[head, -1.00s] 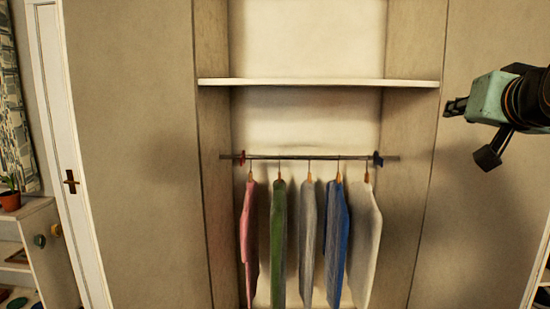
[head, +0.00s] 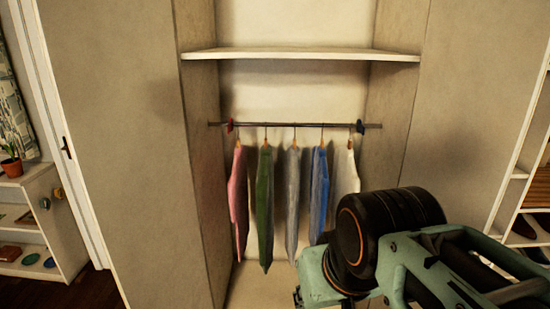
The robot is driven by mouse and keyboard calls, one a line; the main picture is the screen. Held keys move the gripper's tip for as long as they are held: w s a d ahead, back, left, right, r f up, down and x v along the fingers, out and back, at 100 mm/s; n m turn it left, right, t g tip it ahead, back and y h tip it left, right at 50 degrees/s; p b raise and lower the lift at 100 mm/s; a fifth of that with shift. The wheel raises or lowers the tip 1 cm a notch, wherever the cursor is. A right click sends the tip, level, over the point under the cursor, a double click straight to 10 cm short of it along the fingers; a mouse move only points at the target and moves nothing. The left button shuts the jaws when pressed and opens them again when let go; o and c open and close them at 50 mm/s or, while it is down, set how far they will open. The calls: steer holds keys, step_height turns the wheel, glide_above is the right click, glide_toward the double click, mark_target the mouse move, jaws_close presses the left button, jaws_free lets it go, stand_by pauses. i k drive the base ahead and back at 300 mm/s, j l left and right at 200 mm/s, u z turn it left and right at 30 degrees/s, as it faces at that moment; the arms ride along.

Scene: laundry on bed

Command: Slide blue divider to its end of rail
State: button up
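The blue divider (head: 360,126) sits on the rail (head: 310,125) near its right end, to the right of the white garment. A red divider (head: 230,126) sits near the rail's left end. Several garments hang between them: pink (head: 238,200), green (head: 265,205), grey (head: 293,200), blue (head: 319,195) and white (head: 346,172). My gripper (head: 298,297) is at the bottom of the picture, below and in front of the clothes. Its fingers are mostly hidden behind my wrist and cut off by the frame, so I cannot tell its opening.
A shelf (head: 300,54) crosses the closet above the rail. Closet side walls (head: 396,110) stand close to both rail ends. A shoe shelf (head: 525,209) is at the right, and a low white cabinet (head: 55,215) with a potted plant (head: 11,163) is at the left.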

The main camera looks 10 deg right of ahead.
mark_target(361, 129)
steer(key=l, duration=0.4)
steer(key=k+l+u, duration=0.1)
steer(key=l, duration=0.3)
steer(key=k+l+u, duration=0.1)
steer(key=l, duration=0.3)
steer(key=k+l, duration=0.1)
steer(key=l, duration=0.3)
steer(key=k+l+u, duration=0.1)
steer(key=l, duration=0.25)
steer(key=l+u, duration=0.15)
steer(key=l, duration=0.65)
steer(key=i+l, duration=0.2)
steer(key=l, duration=0.15)
steer(key=i+l+u, duration=0.15)
steer(key=k+l, duration=0.2)
steer(key=j+z, duration=0.25)
steer(key=j, duration=0.2)
steer(key=j+z, duration=0.25)
steer(key=j, duration=0.2)
steer(key=i, duration=0.05)
